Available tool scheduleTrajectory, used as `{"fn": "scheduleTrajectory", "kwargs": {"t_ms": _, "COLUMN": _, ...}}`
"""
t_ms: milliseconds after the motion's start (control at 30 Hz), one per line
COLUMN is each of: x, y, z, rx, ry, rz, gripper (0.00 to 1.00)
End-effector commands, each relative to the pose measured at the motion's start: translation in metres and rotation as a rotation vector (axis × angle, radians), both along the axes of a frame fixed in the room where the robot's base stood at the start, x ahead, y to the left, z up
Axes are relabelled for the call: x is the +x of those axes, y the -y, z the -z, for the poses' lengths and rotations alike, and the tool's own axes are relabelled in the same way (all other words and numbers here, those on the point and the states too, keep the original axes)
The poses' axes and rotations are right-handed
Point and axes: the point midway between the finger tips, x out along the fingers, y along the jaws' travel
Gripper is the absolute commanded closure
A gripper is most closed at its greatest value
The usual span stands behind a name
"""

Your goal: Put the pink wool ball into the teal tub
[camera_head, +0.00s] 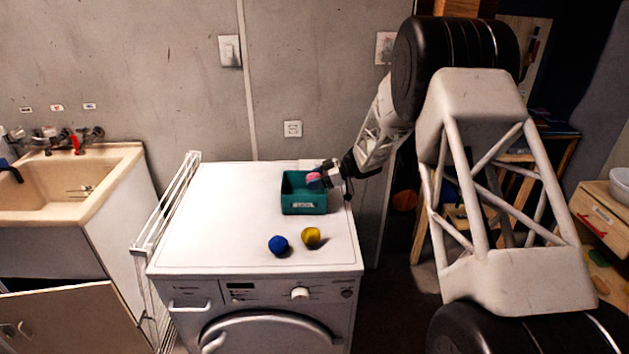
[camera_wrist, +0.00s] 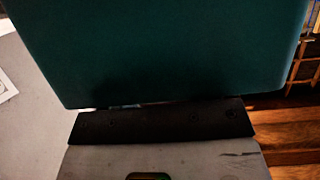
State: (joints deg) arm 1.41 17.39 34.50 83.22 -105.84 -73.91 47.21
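The teal tub (camera_head: 304,209) stands on the white machine top, toward its back right. The pink wool ball (camera_head: 314,180) is at the tips of my gripper (camera_head: 322,178), over the right part of the tub's opening. My gripper reaches in from the right and looks shut on the ball; its fingers are small and dark here. In the wrist view the teal tub (camera_wrist: 170,50) fills the upper part, close to the camera. The ball and fingertips cannot be made out there.
A blue ball (camera_head: 278,245) and a yellow ball (camera_head: 311,237) lie on the washing machine (camera_head: 215,215) in front of the tub. A white rack (camera_head: 165,215) and a sink (camera_head: 75,185) are to the left. The machine top's left side is clear.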

Motion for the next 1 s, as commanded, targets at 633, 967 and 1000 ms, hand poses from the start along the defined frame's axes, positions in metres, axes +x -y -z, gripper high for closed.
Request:
{"fn": "scheduleTrajectory", "kwargs": {"t_ms": 633, "x": -0.005, "y": 0.0, "z": 0.005, "rx": -0.002, "ry": -0.015, "rz": 0.0, "gripper": 0.21}}
{"fn": "scheduleTrajectory", "kwargs": {"t_ms": 967, "x": -0.003, "y": 0.036, "z": -0.018, "rx": -0.002, "ry": -0.01, "rz": 0.002, "gripper": 0.21}}
{"fn": "scheduleTrajectory", "kwargs": {"t_ms": 1000, "x": -0.003, "y": 0.042, "z": -0.021, "rx": -0.002, "ry": -0.009, "rz": 0.003, "gripper": 0.21}}
